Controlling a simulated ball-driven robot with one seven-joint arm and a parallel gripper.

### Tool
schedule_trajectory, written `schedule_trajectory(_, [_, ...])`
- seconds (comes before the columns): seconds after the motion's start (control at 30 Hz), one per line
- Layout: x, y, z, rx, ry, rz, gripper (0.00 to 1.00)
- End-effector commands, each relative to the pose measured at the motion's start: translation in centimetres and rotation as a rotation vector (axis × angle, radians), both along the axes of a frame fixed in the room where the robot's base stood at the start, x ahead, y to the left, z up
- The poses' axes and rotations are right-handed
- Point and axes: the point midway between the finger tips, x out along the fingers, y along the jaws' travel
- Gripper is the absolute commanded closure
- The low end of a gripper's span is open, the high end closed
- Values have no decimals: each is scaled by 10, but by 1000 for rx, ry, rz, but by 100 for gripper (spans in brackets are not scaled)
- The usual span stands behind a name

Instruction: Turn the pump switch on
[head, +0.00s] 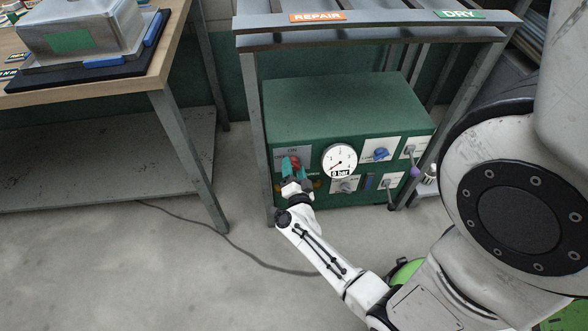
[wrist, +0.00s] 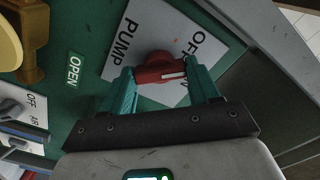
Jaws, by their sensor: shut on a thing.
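The pump switch is a red knob (wrist: 160,70) on a white plate (wrist: 150,32) marked PUMP and OFF in the wrist view. A white line runs along the knob's bar, towards the right finger. In the head view the red knob (head: 295,160) sits at the left of the green box's front, below the word ON. My gripper (wrist: 163,77) has its teal fingers on either side of the knob's bar, shut on it. In the head view my gripper (head: 291,167) partly hides the knob and plate.
The green box (head: 340,105) stands under a metal rack (head: 375,40). Right of the switch are a gauge (head: 339,160) reading 0 bar and a blue knob (head: 380,154). A yellow-brown fitting (wrist: 30,55) is near the gripper. A wooden table (head: 150,75) stands left.

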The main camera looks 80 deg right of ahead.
Motion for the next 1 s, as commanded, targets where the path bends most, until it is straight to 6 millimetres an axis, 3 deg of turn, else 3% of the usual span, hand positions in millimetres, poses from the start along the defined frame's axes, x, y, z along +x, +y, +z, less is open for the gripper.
schedule_trajectory(0.5, [0, 1, -1, 181, -435, 1, 70])
schedule_trajectory(1.0, [0, 0, -1, 273, -657, 0, 70])
